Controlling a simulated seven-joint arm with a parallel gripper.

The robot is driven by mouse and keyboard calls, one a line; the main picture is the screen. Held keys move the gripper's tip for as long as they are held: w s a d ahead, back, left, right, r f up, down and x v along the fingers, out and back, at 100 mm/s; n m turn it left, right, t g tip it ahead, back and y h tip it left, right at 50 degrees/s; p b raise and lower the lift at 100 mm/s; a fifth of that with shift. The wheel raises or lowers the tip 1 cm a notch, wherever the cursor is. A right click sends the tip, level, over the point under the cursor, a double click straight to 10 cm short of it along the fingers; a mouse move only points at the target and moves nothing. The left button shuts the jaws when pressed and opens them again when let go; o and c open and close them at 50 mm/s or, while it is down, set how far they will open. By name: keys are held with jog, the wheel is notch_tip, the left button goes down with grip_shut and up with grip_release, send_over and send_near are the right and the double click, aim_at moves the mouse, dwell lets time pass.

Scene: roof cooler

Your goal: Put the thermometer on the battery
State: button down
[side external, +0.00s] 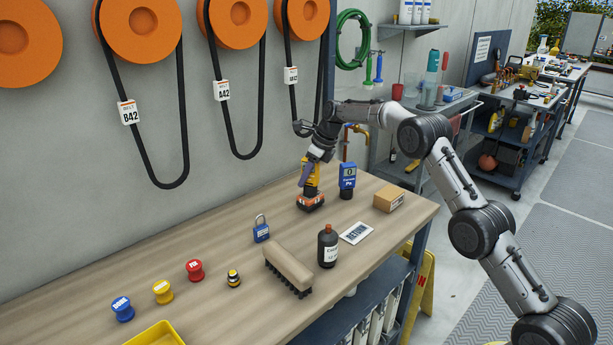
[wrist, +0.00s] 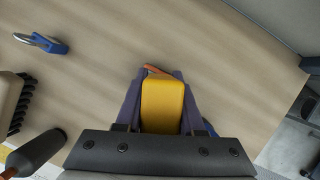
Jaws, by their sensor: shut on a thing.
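My gripper (side external: 307,178) is shut on a yellow thing, which I take to be the thermometer (side external: 313,181). In the wrist view the yellow thermometer (wrist: 162,105) sits between the two purple fingers. The orange and black battery (side external: 310,200) is on the bench directly below the held thermometer. Only an orange sliver of the battery (wrist: 155,69) shows past the thermometer in the wrist view. I cannot tell whether the thermometer touches the battery. The fingers hide part of the thermometer.
A blue gauge (side external: 347,181) stands close to the right of the battery, with a cardboard box (side external: 389,199) beyond. A blue padlock (side external: 261,229), a brush (side external: 289,268) and a dark bottle (side external: 327,247) are nearer. Bare bench lies left of the battery.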

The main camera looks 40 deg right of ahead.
jog(key=c, duration=0.5)
grip_release()
jog(key=v, duration=1.2)
jog(key=shift+r, duration=0.15)
